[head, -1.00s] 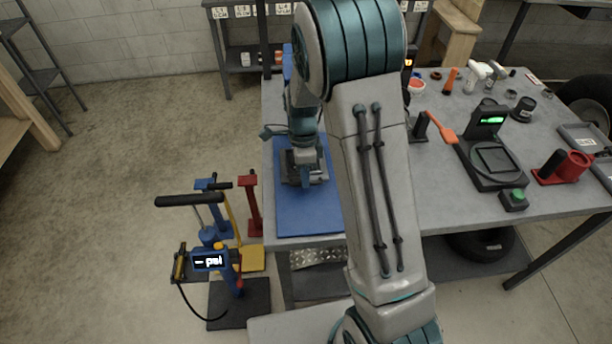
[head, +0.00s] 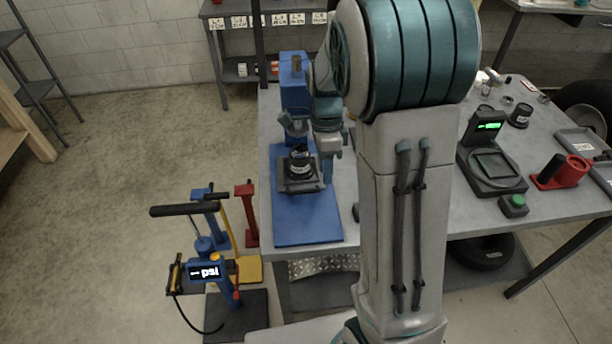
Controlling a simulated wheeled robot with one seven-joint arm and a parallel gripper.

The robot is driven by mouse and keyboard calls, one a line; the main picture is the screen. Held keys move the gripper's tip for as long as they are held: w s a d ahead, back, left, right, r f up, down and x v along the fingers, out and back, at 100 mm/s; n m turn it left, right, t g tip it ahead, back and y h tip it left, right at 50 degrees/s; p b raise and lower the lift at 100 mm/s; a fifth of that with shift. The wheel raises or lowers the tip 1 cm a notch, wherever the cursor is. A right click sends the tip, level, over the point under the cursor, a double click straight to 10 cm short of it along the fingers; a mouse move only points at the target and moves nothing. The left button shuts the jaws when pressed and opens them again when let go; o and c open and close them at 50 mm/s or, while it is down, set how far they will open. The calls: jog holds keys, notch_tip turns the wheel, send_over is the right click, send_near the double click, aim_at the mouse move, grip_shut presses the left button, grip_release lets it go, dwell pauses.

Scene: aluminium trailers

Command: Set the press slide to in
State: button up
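The blue press (head: 294,95) stands at the left end of the grey table on a flat blue base (head: 308,228). Its dark grey slide (head: 301,187) sits on the base, in front of the column and towards the near side. A black round piece with a pale label (head: 299,160) rests on the slide. My gripper (head: 328,182) points down at the right edge of the slide, beside the black piece. Whether it touches the slide is unclear, and its finger gap cannot be made out. My arm hides the middle of the table.
A scale with a green display (head: 487,165), a green button box (head: 513,205) and a red holder (head: 572,168) stand on the right of the table. A blue pump with a display (head: 206,271) stands on the floor at left. Bare base lies in front of the slide.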

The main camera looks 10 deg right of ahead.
jog(key=s+d+r, duration=0.2)
jog(key=d+r, duration=0.1)
jog(key=d, duration=0.2)
jog(key=shift+s+d+r+b, duration=0.15)
jog(key=shift+s+r+b, duration=0.15)
